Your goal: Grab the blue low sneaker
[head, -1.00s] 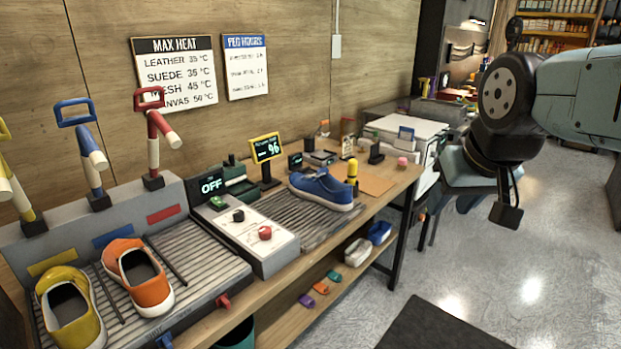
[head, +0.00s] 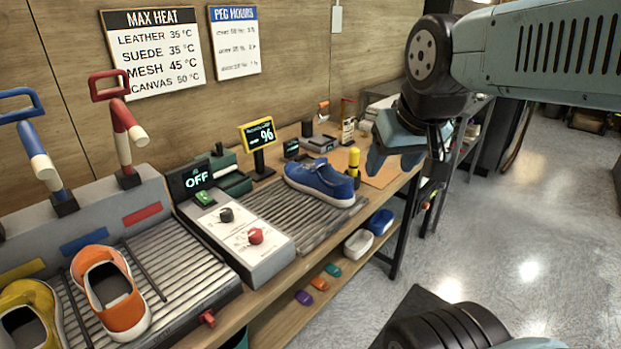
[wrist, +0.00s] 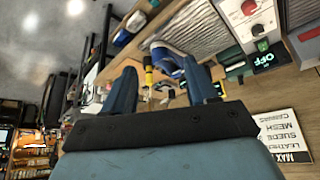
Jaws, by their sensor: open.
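The blue low sneaker (head: 320,182) has a white sole and sits on the ribbed grey drying mat (head: 283,215) to the right of the control box. My gripper (head: 395,150) is open and empty, in the air to the right of the sneaker and apart from it. In the wrist view the two fingers of my gripper (wrist: 163,85) are spread wide. The sneaker (wrist: 172,56) shows beyond them there, partly hidden by the right finger.
A yellow-and-black bottle (head: 354,162) stands close behind the sneaker's heel. A small screen on a stand (head: 259,137) and a control box (head: 237,236) stand left of it. Orange (head: 108,290) and yellow (head: 28,318) sneakers sit at left. The floor at right is clear.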

